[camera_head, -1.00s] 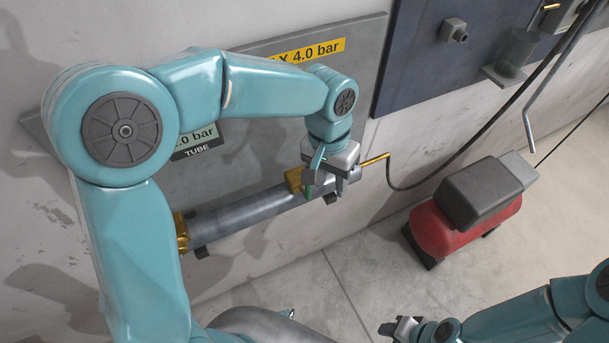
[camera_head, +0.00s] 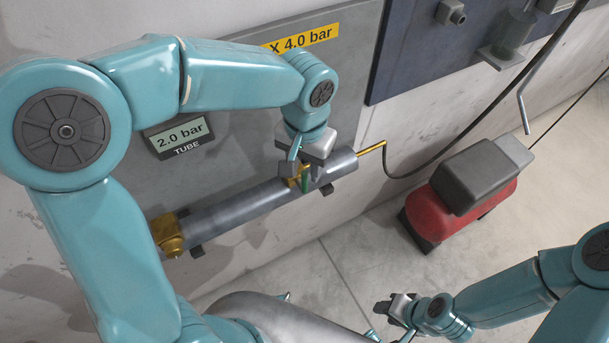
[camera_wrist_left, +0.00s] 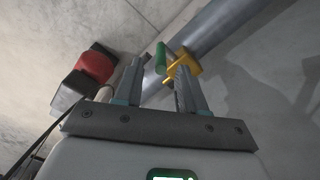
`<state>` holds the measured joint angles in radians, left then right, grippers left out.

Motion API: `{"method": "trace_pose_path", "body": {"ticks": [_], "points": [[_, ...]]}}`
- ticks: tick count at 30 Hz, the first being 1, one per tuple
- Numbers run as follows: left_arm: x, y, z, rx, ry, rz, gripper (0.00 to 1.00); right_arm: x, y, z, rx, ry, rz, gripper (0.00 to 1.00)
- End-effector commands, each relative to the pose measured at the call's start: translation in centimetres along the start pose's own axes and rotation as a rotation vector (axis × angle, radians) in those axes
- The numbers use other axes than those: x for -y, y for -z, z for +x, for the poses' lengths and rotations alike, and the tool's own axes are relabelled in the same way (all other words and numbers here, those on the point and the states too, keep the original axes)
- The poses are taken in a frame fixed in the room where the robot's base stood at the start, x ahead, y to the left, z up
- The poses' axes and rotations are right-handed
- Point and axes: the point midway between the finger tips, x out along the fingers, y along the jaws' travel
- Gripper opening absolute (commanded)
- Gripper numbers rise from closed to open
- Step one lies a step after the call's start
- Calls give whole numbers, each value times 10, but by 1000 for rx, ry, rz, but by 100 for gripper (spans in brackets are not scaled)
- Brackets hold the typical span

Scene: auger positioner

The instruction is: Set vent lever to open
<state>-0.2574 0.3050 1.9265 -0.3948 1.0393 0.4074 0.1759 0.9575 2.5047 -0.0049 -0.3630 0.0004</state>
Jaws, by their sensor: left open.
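The vent lever (camera_head: 305,183) is a small green handle on a brass fitting (camera_head: 292,182) on the grey tube (camera_head: 250,202) along the wall. My left gripper (camera_head: 304,170) is open at the lever and partly hides it. In the left wrist view the green lever (camera_wrist_left: 161,57) appears between the two fingertips (camera_wrist_left: 159,68), with the yellow brass fitting (camera_wrist_left: 184,65) by the right finger. I cannot tell whether a finger touches the lever. My right gripper (camera_head: 393,309) is at the lower right, away from the tube; its jaw opening is unclear.
A display (camera_head: 180,135) on the grey wall panel reads 2.0 bar, TUBE. A yellow label (camera_head: 305,40) above ends in 4.0 bar. A red compressor (camera_head: 460,205) stands on the floor at right, with a dark hose (camera_head: 450,135) running to the tube's brass end. Floor between is clear.

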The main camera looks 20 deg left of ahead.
Motion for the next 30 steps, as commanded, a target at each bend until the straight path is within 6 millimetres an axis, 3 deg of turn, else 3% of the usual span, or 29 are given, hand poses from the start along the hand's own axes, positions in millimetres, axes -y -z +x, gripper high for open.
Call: {"method": "trace_pose_path", "body": {"ticks": [1, 6, 18, 19, 22, 23, 30], "points": [[1, 0, 12, 5, 2, 0, 40, 0, 0, 1, 0, 0, 0, 39], [2, 1, 36, 2, 1, 0, 40, -1, 0, 3, 0, 0, 0, 39], [2, 2, 46, -1, 0, -1, 40, -1, 0, 3, 0, 0, 0, 39], [2, 2, 46, -1, 0, -1, 37, -1, 0, 3, 0, 0, 0, 39], [2, 2, 46, -1, 0, -1, 4, -1, 0, 3, 0, 0, 0, 39], [2, 2, 46, -1, 0, -1, 0, -1, 0, 3, 0, 0, 0, 39], [3, 2, 46, -7, -3, -1, 0, -2, 0, 5, 0, 0, 0, 39]]}}
